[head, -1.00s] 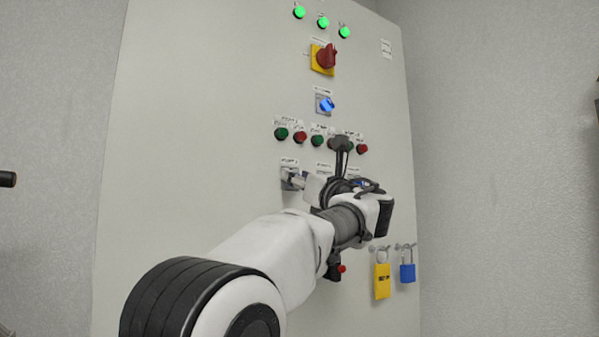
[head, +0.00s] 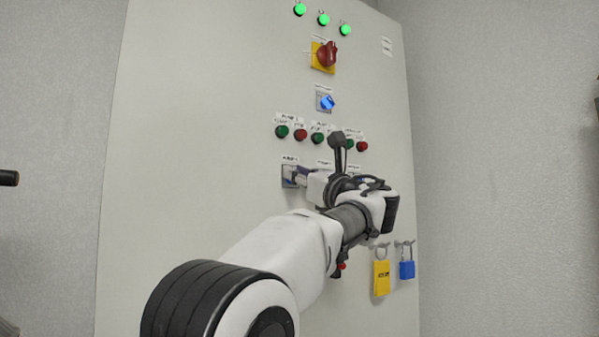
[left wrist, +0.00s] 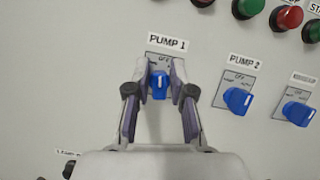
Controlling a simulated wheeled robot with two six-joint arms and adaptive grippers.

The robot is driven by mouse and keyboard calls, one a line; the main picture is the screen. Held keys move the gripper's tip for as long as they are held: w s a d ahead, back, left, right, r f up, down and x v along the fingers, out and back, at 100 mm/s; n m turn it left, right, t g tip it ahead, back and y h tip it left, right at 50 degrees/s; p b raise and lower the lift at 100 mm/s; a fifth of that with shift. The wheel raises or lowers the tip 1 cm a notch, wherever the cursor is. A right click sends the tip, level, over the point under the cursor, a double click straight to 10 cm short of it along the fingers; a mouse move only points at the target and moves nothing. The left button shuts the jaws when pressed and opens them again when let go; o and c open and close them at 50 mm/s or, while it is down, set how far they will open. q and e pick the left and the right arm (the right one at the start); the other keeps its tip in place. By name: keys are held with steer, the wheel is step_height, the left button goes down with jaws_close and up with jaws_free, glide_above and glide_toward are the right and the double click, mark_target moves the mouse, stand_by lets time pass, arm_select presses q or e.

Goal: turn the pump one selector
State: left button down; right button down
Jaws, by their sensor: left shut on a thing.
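The pump one selector is a blue knob (left wrist: 159,84) on a grey plate under the label PUMP 1 in the left wrist view. My left gripper (left wrist: 160,78) has its two fingers on either side of this knob and is shut on it. In the head view the left gripper (head: 297,178) reaches the selector's plate (head: 287,172) in the lower row of the cabinet; the knob there is mostly hidden by the fingers. The knob's white mark points roughly up in the left wrist view. My right gripper is not in view.
The PUMP 2 selector (left wrist: 237,100) and another blue selector (left wrist: 298,113) sit to the right. Green and red buttons (head: 300,134) are above. Higher are a blue selector (head: 327,103) and a red switch (head: 327,55). Yellow (head: 382,278) and blue (head: 407,270) padlocks hang lower right.

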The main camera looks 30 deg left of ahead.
arm_select(q)
steer(key=shift+s+a+f+n+g+p, duration=0.1)
steer(key=shift+n+g+p, duration=1.05)
steer(key=shift+n, duration=1.25)
steer(key=shift+f+n+g+p, duration=0.1)
steer(key=shift+n+g+p, duration=1)
steer(key=shift+n, duration=1.3)
steer(key=shift+h, duration=0.3)
steer(key=c, duration=1.1)
jaws_free()
steer(key=shift+c, duration=0.2)
steer(key=shift+a, duration=0.1)
steer(key=w+v, duration=0.1)
steer(key=v, duration=1.1)
steer(key=shift+s+f, duration=0.15)
steer(key=shift+s, duration=0.1)
